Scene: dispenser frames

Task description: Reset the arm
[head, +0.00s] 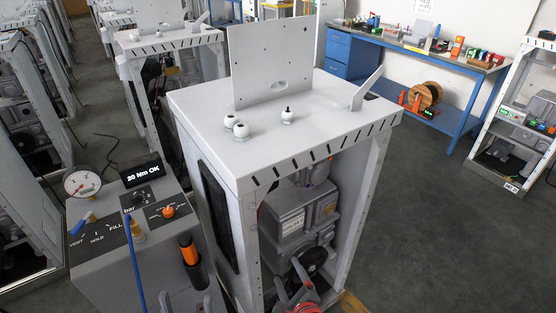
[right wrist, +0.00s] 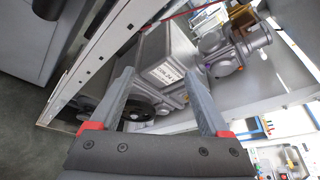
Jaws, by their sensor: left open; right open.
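My right gripper (head: 293,277) is at the bottom of the head view, in front of the open lower side of the nearest white dispenser frame (head: 190,105). In the right wrist view my right gripper (right wrist: 159,73) has its two grey fingers spread apart with nothing between them. Beyond them is a grey box-shaped unit (right wrist: 165,68) inside the frame; I cannot tell how close they are.
The console carries a gauge (head: 82,183), a "20 Nm OK" display (head: 141,173), a blue cable (head: 133,262) and an orange-handled tool (head: 188,250). White knobs (head: 288,117) sit on the frame's top. A blue workbench (head: 458,82) stands at back right. Floor right of the frame is clear.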

